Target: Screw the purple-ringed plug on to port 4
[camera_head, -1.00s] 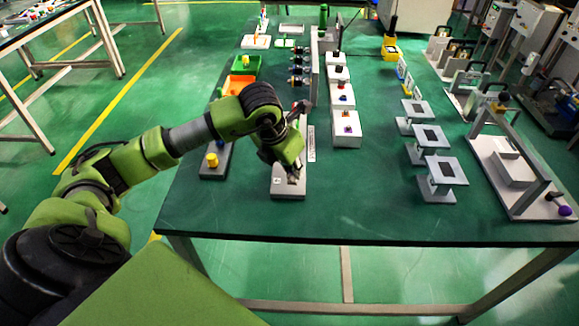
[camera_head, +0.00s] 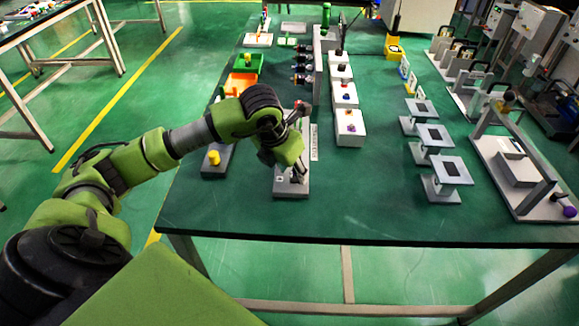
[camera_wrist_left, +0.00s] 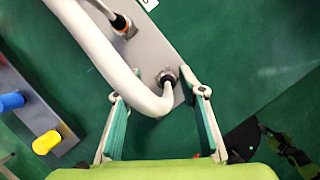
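My left gripper (camera_head: 298,174) is over the near end of a grey base plate (camera_head: 291,192) in the head view. In the left wrist view its two fingers (camera_wrist_left: 158,95) are spread, with a thick pale cable (camera_wrist_left: 100,45) bending between them. A metal connector with a dark cable end (camera_wrist_left: 168,78) sits on the plate (camera_wrist_left: 158,48) just ahead of the fingertips, apart from both. I cannot make out a purple ring or which port is number 4. My right gripper is not in view.
An upright grey panel (camera_head: 317,75) with several side connectors (camera_head: 301,68) stands behind the gripper. White boxes (camera_head: 350,130) are to its right, grey stands (camera_head: 446,172) farther right. A base with a yellow cylinder (camera_head: 214,158) is left. The table's front middle is clear.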

